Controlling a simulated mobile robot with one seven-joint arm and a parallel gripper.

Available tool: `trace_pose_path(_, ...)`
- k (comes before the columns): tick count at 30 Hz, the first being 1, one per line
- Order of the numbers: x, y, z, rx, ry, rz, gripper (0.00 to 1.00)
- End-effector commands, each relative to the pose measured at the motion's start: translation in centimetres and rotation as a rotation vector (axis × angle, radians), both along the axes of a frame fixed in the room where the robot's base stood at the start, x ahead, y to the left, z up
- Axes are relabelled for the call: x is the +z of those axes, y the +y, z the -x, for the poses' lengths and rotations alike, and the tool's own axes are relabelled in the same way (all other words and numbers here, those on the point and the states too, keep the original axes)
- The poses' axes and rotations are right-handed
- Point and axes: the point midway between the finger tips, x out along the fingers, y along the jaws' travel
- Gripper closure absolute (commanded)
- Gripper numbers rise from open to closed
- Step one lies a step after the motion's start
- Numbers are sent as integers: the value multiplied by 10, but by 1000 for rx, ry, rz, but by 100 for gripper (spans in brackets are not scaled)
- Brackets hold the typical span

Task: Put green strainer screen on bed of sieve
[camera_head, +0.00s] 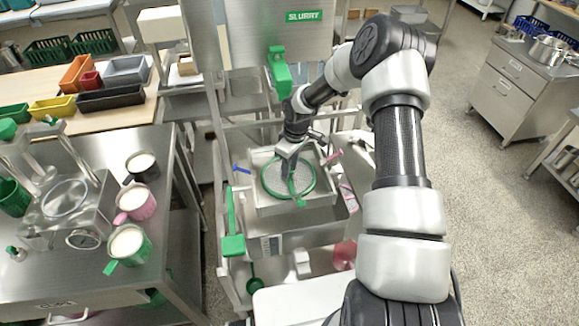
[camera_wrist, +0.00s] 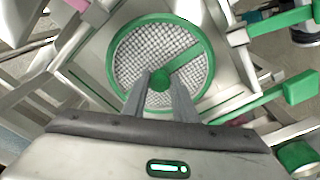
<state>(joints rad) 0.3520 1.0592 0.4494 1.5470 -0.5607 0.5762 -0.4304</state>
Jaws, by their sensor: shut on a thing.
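The green strainer screen (camera_head: 301,187) is a round grey mesh with a green rim and a green bar across it. It lies over the square metal bed of the sieve (camera_head: 262,208) in the middle of the head view. My gripper (camera_head: 290,178) points down over the screen. In the wrist view the gripper (camera_wrist: 160,82) is shut on the green knob at the middle of the screen (camera_wrist: 128,45). The mesh looks roughly level. I cannot tell whether the rim touches the bed or hangs just above it.
A green lever (camera_head: 233,243) stands left of the bed, and a pink clamp (camera_head: 334,157) and a blue one (camera_head: 241,169) flank it. The green spout (camera_head: 279,70) is behind. Mugs, such as the pink one (camera_head: 135,203), stand on the left table.

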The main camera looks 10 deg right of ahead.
Motion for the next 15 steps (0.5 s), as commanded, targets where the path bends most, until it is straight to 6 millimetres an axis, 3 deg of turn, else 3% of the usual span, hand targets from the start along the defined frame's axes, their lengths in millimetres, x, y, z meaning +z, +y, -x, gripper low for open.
trace_pose_path(11, -6, 1, -1, 0, -2, -1, 100)
trace_pose_path(12, -4, 0, -1, 0, -2, -1, 68)
trace_pose_path(15, -4, 0, 0, 0, -2, -1, 56)
